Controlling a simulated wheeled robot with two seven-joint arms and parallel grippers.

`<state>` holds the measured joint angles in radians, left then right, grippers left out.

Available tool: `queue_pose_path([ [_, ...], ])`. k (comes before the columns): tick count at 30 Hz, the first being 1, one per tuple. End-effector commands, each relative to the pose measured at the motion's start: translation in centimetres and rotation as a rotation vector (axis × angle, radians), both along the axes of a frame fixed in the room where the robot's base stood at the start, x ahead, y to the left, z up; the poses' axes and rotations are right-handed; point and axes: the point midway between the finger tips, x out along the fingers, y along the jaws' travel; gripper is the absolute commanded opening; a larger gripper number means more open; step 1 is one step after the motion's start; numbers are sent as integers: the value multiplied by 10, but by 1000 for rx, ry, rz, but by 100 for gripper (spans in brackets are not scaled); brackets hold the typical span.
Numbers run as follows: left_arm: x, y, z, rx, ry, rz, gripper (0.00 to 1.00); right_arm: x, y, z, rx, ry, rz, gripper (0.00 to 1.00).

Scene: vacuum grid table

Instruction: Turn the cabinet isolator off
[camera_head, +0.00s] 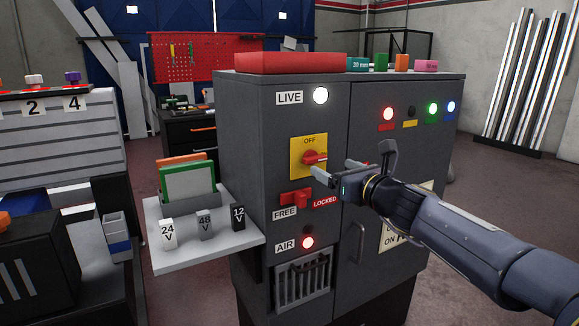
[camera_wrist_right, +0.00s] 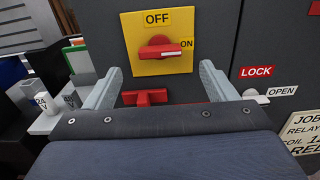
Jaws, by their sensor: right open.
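The cabinet isolator is a red rotary handle (camera_head: 313,157) on a yellow plate (camera_head: 296,145) on the grey cabinet's front. In the right wrist view the handle (camera_wrist_right: 160,48) lies horizontal, its white mark toward ON at the right; OFF is at the top. My right gripper (camera_head: 338,169) is open in front of the cabinet, just below and right of the handle in the head view. In the wrist view its two fingers (camera_wrist_right: 160,68) stand apart, below and either side of the handle, with nothing between them. My left gripper is out of view.
Below the isolator is a red FREE/LOCKED slide (camera_head: 296,198). A shelf (camera_head: 200,250) with voltage tags juts out at left. A white LOCK/OPEN lever (camera_wrist_right: 252,95) is right of the fingers.

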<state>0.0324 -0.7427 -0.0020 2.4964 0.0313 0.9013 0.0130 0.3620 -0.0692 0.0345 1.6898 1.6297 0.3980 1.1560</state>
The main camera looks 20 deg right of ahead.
Motion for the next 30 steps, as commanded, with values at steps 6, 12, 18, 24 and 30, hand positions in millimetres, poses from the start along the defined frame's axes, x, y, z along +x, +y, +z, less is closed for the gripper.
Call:
queue_pose_path([
  [6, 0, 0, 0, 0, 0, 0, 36, 36, 4, 0, -1, 2, 5, 79],
  [12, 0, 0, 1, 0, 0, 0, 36, 61, 7, 0, -3, 2, 6, 79],
  [18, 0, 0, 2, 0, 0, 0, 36, 69, 7, 0, -5, 1, 4, 79],
  [24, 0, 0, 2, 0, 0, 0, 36, 68, 7, 0, -6, 1, 4, 76],
  [30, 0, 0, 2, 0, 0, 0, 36, 68, 7, 0, -6, 1, 5, 50],
])
